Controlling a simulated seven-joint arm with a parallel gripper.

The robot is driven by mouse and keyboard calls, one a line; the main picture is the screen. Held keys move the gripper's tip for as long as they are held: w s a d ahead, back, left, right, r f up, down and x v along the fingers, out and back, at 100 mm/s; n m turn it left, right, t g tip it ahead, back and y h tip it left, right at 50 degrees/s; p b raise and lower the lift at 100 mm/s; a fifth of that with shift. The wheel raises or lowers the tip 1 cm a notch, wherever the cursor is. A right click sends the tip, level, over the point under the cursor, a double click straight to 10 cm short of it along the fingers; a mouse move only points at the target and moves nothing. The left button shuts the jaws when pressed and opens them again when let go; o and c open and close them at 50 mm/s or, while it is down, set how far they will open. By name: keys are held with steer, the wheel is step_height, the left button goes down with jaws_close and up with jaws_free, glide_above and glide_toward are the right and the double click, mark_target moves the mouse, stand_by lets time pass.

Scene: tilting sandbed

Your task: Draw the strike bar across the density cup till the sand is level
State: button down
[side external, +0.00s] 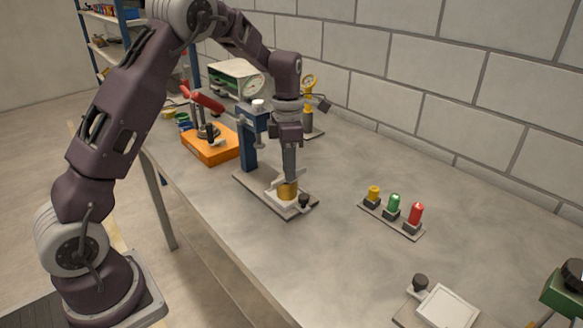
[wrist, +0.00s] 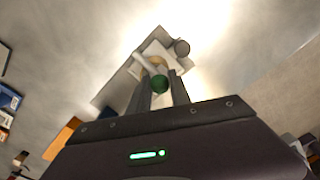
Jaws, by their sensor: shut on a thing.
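The brass-coloured density cup (side external: 288,191) stands on a pale square tray on a grey base plate. In the wrist view its rim (wrist: 158,60) shows partly behind a green knob (wrist: 160,84). A pale strike bar (side external: 279,184) lies at the cup's top, slanting across it; its end also shows in the wrist view (wrist: 143,62). My gripper (side external: 289,177) points down right over the cup. In the wrist view my gripper (wrist: 160,80) has its fingers either side of the green knob, shut on what seems the bar's handle. The sand surface is hidden.
A blue column (side external: 248,150) stands close behind the cup on the same plate. A dark knob (side external: 304,201) is at the plate's front right. A rack with yellow, green and red pieces (side external: 394,215) stands to the right. An orange base (side external: 211,145) is at left. Bench between is clear.

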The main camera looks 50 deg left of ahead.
steer(key=shift+a, duration=1.7)
steer(key=shift+d, duration=0.15)
steer(key=shift+d, duration=2.25)
steer(key=shift+r, duration=3)
